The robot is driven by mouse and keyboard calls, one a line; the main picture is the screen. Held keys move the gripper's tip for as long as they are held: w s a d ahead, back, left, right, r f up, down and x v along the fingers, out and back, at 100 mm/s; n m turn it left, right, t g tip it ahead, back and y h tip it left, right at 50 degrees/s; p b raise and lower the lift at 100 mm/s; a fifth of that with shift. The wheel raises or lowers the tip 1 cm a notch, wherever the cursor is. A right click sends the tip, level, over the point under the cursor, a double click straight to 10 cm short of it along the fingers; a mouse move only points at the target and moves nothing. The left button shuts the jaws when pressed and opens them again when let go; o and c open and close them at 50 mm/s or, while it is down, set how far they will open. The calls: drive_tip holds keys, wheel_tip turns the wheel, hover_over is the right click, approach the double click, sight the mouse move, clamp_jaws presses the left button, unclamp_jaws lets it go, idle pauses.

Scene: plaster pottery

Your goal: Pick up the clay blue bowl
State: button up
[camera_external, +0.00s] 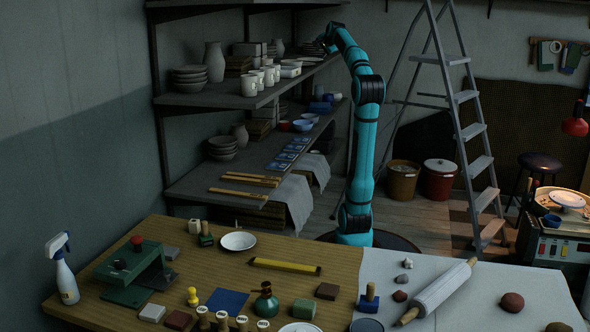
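Small blue bowls (302,125) sit on the lower shelf, near its right end; which one is the clay blue bowl, I cannot tell. My teal arm rises from the floor behind the table and bends left at the top. My gripper (320,45) is at the right end of the upper shelf, above and apart from these bowls. It is dark and small against the shelf, so its fingers and anything between them are unclear.
Blue tiles and wooden sticks lie on the lower shelf (205,188). A stepladder (465,96) stands right of my arm. The wooden table (335,255) in front is cluttered.

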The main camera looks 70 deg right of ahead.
drive_tip(key=d+f+m+g+y, duration=0.1)
drive_tip(key=d+f+g+y, duration=0.1)
drive_tip(key=d+f, duration=1)
drive_tip(key=n+g+y, duration=0.2)
drive_tip(key=y, duration=0.3)
hover_over(310, 125)
drive_tip(key=s, duration=0.1)
wheel_tip(310, 125, down, 31)
drive_tip(key=shift+x, duration=2.7)
drive_tip(key=shift+d, duration=0.15)
clamp_jaws()
